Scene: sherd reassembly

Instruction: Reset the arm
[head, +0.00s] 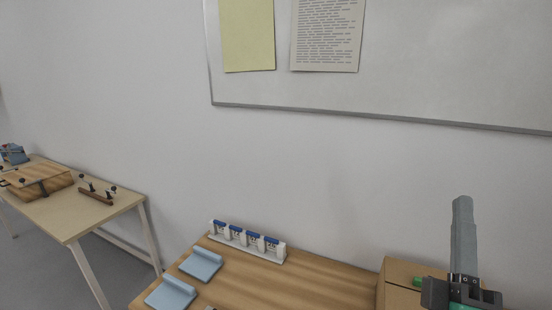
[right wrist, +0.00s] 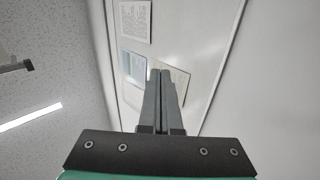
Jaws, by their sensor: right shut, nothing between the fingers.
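My right gripper (head: 463,205) stands upright at the lower right of the head view, its fingers pointing up. It is in front of the wall, beside and above a cardboard-brown box. In the right wrist view its two grey fingers (right wrist: 161,75) lie together with nothing between them. Behind them that view shows the whiteboard, papers and ceiling. My left gripper is in neither view.
A wooden table (head: 325,287) holds a white rack with several blue-topped items (head: 247,240), two light-blue pads (head: 200,265) and the brown box (head: 397,271). Another table (head: 85,215) stands at the left. A whiteboard (head: 430,65) hangs on the wall.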

